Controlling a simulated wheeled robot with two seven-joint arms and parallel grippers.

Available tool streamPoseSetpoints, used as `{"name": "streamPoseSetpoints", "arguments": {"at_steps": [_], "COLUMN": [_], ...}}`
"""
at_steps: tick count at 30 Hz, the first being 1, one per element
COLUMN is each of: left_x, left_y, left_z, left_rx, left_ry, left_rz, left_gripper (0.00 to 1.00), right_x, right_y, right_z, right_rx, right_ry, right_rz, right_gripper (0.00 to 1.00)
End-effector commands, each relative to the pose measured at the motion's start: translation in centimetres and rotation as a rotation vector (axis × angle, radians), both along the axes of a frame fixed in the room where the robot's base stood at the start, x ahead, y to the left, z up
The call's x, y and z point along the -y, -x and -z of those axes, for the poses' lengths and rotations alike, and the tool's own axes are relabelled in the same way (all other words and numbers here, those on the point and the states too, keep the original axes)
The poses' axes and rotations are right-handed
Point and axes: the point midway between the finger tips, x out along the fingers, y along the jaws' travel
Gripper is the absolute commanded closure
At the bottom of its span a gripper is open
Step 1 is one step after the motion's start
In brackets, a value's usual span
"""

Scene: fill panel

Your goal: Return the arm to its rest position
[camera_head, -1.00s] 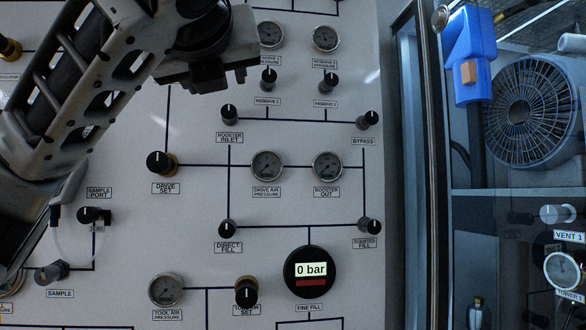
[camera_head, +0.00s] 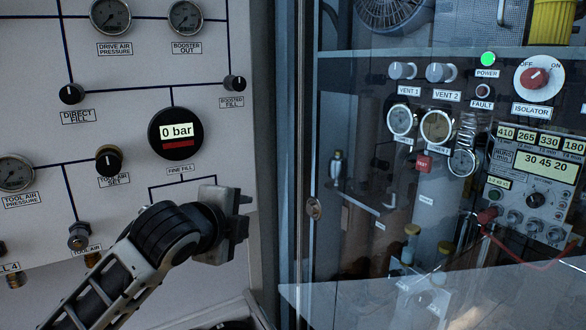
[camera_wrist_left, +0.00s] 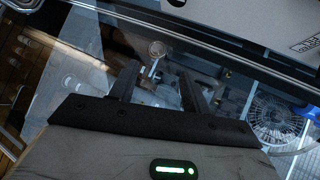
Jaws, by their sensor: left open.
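My left arm comes in from the lower left in the head view. Its left gripper (camera_head: 243,214) hangs in front of the panel's lower right edge, below the 0 bar fine fill display (camera_head: 175,133). In the left wrist view its two fingers (camera_wrist_left: 162,88) stand well apart with nothing between them, so it is open and empty. The gripper looks apart from the knobs and gauges. My right arm and gripper are not in view.
The white fill panel (camera_head: 120,190) carries the direct fill knob (camera_head: 71,94), tool air set knob (camera_head: 109,159) and several gauges. Right of it, a door frame edge (camera_head: 299,180) borders a glazed cabinet with vent knobs, a red isolator (camera_head: 534,78) and a control unit (camera_head: 535,185).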

Motion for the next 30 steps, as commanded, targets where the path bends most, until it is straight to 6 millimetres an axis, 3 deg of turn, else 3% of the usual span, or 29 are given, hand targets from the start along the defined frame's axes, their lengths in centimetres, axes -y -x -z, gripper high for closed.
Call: {"name": "streamPoseSetpoints", "arguments": {"at_steps": [1,6,11,15,18,22,25,30], "left_x": [0.5,1.0,0.2,-1.4,-2.7,-4.2,-4.9,-5.2], "left_y": [1.0,4.9,10.3,16.2,20.5,24.9,26.8,27.7], "left_z": [3.8,13.2,21.2,27.1,30.1,32.5,33.4,33.7], "left_rx": [-0.065,-0.233,-0.381,-0.487,-0.535,-0.568,-0.579,-0.582], "left_ry": [0.109,0.466,0.773,1.008,1.138,1.248,1.292,1.313], "left_rz": [-0.014,-0.121,-0.287,-0.470,-0.598,-0.726,-0.781,-0.806], "left_gripper": [0.52,0.52,0.52,0.52,0.52,0.52,0.52,0.52], "right_x": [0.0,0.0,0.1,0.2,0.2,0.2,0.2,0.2], "right_y": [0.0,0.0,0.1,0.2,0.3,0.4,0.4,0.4], "right_z": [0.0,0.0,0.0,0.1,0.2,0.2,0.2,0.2], "right_rx": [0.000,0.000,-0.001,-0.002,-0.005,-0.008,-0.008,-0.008], "right_ry": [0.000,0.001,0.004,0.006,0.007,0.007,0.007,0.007], "right_rz": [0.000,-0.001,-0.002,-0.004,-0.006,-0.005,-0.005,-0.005], "right_gripper": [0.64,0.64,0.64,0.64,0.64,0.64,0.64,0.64]}}
